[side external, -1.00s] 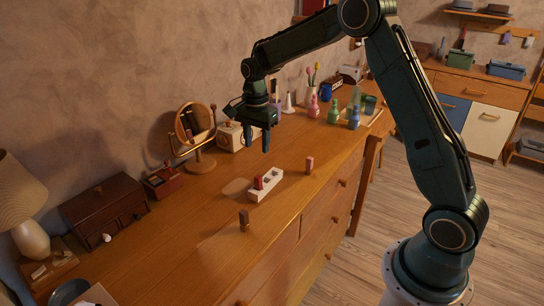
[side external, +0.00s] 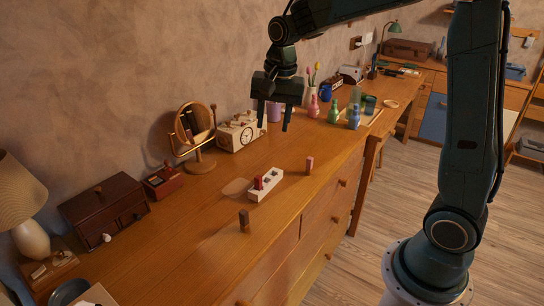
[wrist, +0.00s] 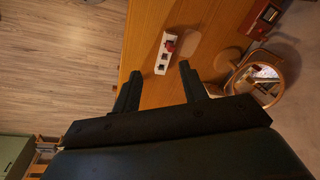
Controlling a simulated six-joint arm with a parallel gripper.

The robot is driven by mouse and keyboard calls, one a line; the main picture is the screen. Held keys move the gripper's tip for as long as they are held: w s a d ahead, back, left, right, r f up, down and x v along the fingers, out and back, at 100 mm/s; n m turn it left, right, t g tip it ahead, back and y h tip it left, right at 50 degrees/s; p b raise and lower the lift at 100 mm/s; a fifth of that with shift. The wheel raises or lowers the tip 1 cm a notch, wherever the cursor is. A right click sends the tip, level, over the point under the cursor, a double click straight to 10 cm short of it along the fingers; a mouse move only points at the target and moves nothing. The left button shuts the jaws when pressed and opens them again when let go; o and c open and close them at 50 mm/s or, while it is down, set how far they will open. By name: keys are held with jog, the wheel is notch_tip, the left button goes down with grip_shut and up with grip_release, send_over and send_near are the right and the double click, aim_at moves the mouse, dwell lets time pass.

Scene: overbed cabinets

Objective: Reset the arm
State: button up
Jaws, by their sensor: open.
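My gripper (side external: 273,118) is open and empty, raised above the wooden dresser top in the side view, with its fingers pointing down. In the wrist view its two fingers (wrist: 158,84) are spread wide with nothing between them. A white block with holes (side external: 267,184) lies on the dresser below, apart from the gripper, with a red peg (side external: 259,183) standing in one end. The white block (wrist: 163,62) and red peg (wrist: 169,46) also show in the wrist view, beyond the fingertips.
A round mirror (side external: 194,125), a clock box (side external: 240,131) and several coloured bottles (side external: 333,112) stand toward the wall. The air around my gripper looks clear.

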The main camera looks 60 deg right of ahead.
jog(key=s+a+r+n+t, duration=0.2)
jog(key=s+n, duration=0.4)
jog(key=s, duration=0.5)
jog(key=s+a+r+n+t, duration=0.1)
jog(key=s+a+n, duration=0.2)
jog(key=s, duration=0.9)
jog(key=n, duration=0.2)
jog(key=shift+a+r+n+t, duration=0.15)
jog(key=shift+r+n+t, duration=0.2)
jog(key=shift+n+t, duration=0.05)
